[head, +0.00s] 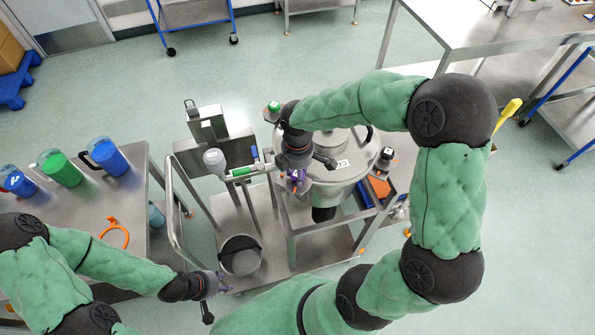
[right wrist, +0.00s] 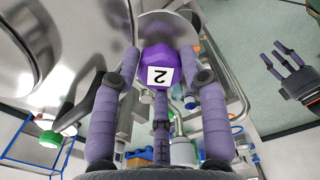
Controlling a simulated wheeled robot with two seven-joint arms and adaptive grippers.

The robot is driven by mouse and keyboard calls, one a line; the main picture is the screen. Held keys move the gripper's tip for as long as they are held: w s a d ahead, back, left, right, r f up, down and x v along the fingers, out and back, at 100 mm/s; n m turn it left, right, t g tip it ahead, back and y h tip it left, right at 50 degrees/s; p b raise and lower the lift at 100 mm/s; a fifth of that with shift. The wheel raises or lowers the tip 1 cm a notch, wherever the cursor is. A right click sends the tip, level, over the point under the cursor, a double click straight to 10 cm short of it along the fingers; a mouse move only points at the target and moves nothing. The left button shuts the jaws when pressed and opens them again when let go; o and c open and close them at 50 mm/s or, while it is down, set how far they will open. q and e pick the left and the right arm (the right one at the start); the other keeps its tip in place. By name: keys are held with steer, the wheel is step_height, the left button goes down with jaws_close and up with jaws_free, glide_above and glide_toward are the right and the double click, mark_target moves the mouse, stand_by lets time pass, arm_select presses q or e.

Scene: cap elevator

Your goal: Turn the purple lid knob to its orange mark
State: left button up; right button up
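The purple lid knob (right wrist: 157,66) carries a white label with a "2" and stands by the rim of a shiny metal lid (right wrist: 95,30) in the right wrist view. My right gripper (right wrist: 160,62) has purple fingers on both sides of the knob and a third finger below it. Whether they press on it is unclear. In the head view my right gripper (head: 296,180) is at the front left edge of the round metal vessel (head: 340,170), largely covering the knob. My left gripper (head: 222,283) is low and empty; its fingers are spread in the right wrist view (right wrist: 284,62). I cannot make out the orange mark.
A green-topped knob (head: 273,106) and a dark knob (head: 386,154) sit around the vessel. A tray with an orange item (head: 379,187) is at its right. A side table (head: 130,200) with blue and green jugs stands at left. A steel bucket (head: 240,256) is near my left gripper.

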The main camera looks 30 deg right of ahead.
steer(key=c, duration=0.4)
steer(key=shift+m, duration=0.3)
steer(key=m+b, duration=0.1)
steer(key=m, duration=0.3)
steer(key=shift+f+m, duration=0.1)
steer(key=shift+m, duration=0.2)
steer(key=m+b, duration=0.1)
steer(key=m, duration=0.3)
steer(key=shift+m, duration=0.3)
steer(key=m+b, duration=0.1)
steer(key=m, duration=0.4)
steer(key=m+b, duration=0.1)
steer(key=m, duration=0.4)
steer(key=shift+m+b, duration=0.35)
steer(key=shift+m, duration=0.05)
